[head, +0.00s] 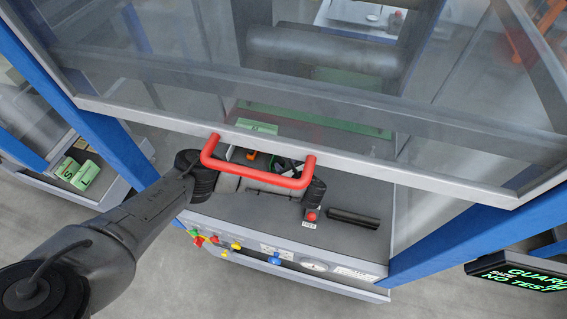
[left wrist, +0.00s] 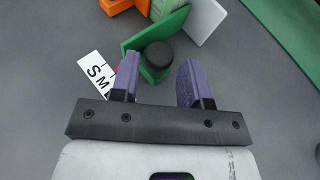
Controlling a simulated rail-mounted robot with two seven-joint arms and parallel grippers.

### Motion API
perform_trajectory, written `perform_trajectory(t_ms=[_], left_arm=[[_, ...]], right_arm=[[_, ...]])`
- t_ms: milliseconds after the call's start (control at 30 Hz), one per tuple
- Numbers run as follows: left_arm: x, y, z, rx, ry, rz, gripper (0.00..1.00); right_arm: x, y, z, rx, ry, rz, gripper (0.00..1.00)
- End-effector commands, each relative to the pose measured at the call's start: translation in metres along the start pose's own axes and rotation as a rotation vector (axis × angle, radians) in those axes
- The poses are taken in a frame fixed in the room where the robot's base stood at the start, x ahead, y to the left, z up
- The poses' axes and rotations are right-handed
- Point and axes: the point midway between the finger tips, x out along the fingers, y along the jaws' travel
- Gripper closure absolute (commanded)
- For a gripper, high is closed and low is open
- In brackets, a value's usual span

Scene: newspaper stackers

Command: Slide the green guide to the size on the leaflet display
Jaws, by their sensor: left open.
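The green guide (left wrist: 172,26) is an upright plate with a round black knob (left wrist: 157,55) at its near side, at the top middle of the left wrist view. My left gripper (left wrist: 158,70) is open, its two purple fingers on either side of the knob in the picture. I cannot tell whether they touch it. A white size label (left wrist: 97,72) with S and M lies left of the fingers, partly hidden by the left one. In the head view the left gripper (head: 277,167) is behind the red handle, mostly hidden.
A clear guard (head: 330,120) with a red handle (head: 258,176) hangs over the work area. Orange (left wrist: 122,5) and white (left wrist: 205,18) parts stand beside the guide. Coloured buttons (head: 236,245) line the machine's front. Green blocks (head: 78,172) lie on the left machine.

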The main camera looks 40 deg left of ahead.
Motion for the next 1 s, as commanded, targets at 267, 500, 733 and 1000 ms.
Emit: perform_trajectory(t_ms=[267, 500, 733, 1000], left_arm=[[-0.054, 0.0, 0.0, 0.001, 0.004, -0.004, 0.58], [-0.09, 0.0, 0.002, 0.002, 0.003, -0.001, 0.58], [-0.104, 0.0, 0.001, 0.001, 0.001, -0.001, 0.58], [-0.106, 0.0, 0.0, 0.001, 0.0, 0.0, 0.58]], right_arm=[[-0.011, 0.0, -0.003, 0.0, -0.001, 0.0, 0.5], [-0.02, 0.001, -0.006, -0.001, -0.002, 0.001, 0.5], [-0.027, 0.002, -0.008, -0.004, -0.001, 0.003, 0.5], [-0.026, 0.003, -0.008, -0.005, -0.001, 0.004, 0.5]])
